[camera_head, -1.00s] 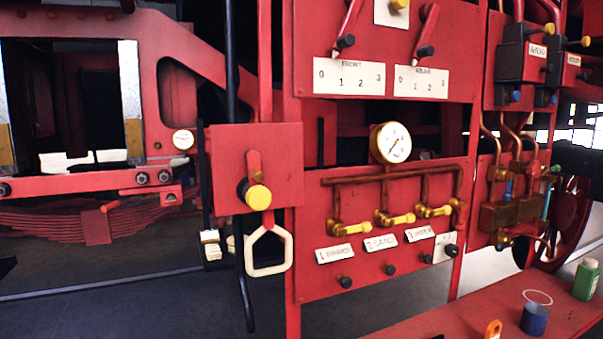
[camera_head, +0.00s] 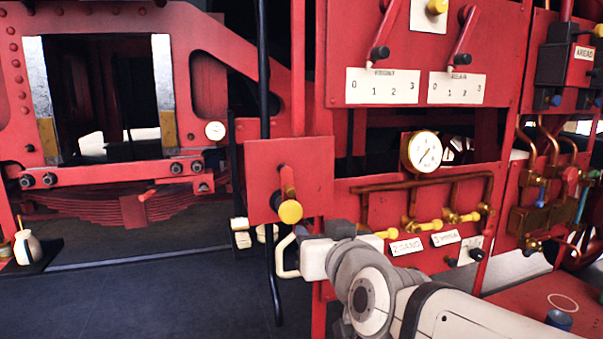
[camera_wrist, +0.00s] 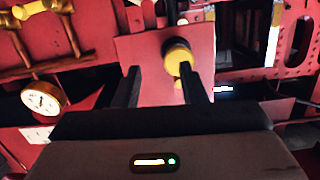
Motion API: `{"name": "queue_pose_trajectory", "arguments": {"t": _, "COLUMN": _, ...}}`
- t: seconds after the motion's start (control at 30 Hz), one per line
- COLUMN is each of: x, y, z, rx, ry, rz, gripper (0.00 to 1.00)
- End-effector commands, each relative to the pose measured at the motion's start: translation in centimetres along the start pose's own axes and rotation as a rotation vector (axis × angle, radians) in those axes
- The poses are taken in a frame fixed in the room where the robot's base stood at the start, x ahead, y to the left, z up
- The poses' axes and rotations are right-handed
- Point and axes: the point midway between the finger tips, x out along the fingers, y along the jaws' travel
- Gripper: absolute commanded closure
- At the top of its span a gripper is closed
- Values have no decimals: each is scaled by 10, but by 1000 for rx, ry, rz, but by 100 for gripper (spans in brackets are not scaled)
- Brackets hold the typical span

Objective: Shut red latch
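The red latch (camera_head: 287,183) is a short red lever with a yellow knob (camera_head: 290,211) at its lower end. It hangs almost straight down on the front of a square red box (camera_head: 315,165) left of the gauge panel. In the wrist view the yellow knob (camera_wrist: 177,59) shows close to the right fingertip and is partly covered by it; contact cannot be told. My gripper (camera_wrist: 160,85) is open, its two dark fingers apart with the red box face beyond them. In the head view my arm reaches in from the lower right, just below the knob, and its fingertips are hard to make out.
A pressure gauge (camera_head: 421,152) and yellow-handled valves (camera_head: 462,217) are to the right.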

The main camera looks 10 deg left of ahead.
Motion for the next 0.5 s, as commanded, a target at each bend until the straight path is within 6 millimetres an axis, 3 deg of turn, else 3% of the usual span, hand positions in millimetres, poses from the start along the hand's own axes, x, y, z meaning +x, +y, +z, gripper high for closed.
{"name": "queue_pose_trajectory", "arguments": {"t": 0.03, "x": 0, "y": -12, "z": -20, "rx": 1, "ry": 51, "rz": -18, "gripper": 62}}
{"name": "queue_pose_trajectory", "arguments": {"t": 0.13, "x": 0, "y": -23, "z": -38, "rx": 5, "ry": 116, "rz": -28, "gripper": 62}}
{"name": "queue_pose_trajectory", "arguments": {"t": 0.27, "x": 7, "y": -26, "z": -46, "rx": 7, "ry": 140, "rz": -29, "gripper": 62}}
{"name": "queue_pose_trajectory", "arguments": {"t": 0.5, "x": 41, "y": -26, "z": -50, "rx": 6, "ry": 136, "rz": -27, "gripper": 62}}
